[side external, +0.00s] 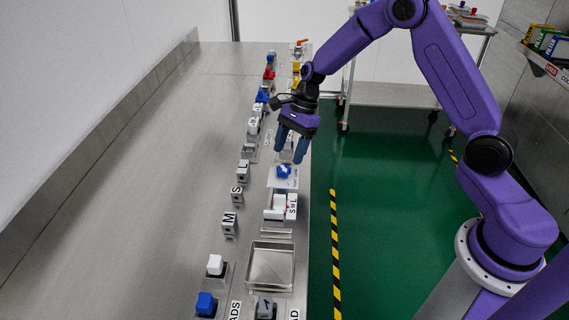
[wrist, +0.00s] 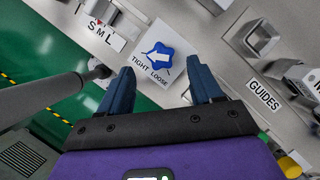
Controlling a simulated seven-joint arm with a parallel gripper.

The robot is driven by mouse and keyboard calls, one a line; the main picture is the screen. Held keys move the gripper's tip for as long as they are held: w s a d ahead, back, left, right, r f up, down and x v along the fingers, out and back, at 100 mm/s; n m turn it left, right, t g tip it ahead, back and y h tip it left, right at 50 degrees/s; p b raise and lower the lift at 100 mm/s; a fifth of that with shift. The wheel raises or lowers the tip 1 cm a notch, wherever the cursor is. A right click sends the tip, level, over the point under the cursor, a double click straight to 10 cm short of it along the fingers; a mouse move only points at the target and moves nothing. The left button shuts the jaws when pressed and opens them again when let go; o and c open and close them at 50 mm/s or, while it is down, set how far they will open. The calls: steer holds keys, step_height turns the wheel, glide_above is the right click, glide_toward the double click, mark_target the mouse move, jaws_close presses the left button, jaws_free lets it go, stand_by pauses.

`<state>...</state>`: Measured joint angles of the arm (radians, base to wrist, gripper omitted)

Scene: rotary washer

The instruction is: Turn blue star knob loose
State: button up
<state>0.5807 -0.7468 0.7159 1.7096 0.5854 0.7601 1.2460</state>
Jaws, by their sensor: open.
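The blue star knob (wrist: 152,60) sits on a white plate (wrist: 184,88) printed TIGHT and LOOSE, with a white arrow on its top. In the side external view the knob (side external: 284,171) is near the right edge of the steel bench. My gripper (side external: 291,153) hangs just above and a little beyond the knob, fingers pointing down. In the wrist view its two blue fingers (wrist: 160,78) are spread apart, with the knob ahead of them and between their lines. The fingers appear clear of the knob and hold nothing.
Metal guides (wrist: 262,38) stand beside the knob plate in the wrist view. The bench's left side is bare.

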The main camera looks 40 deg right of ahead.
mark_target(283, 168)
steer(key=shift+x, duration=2.45)
steer(key=c, duration=1.1)
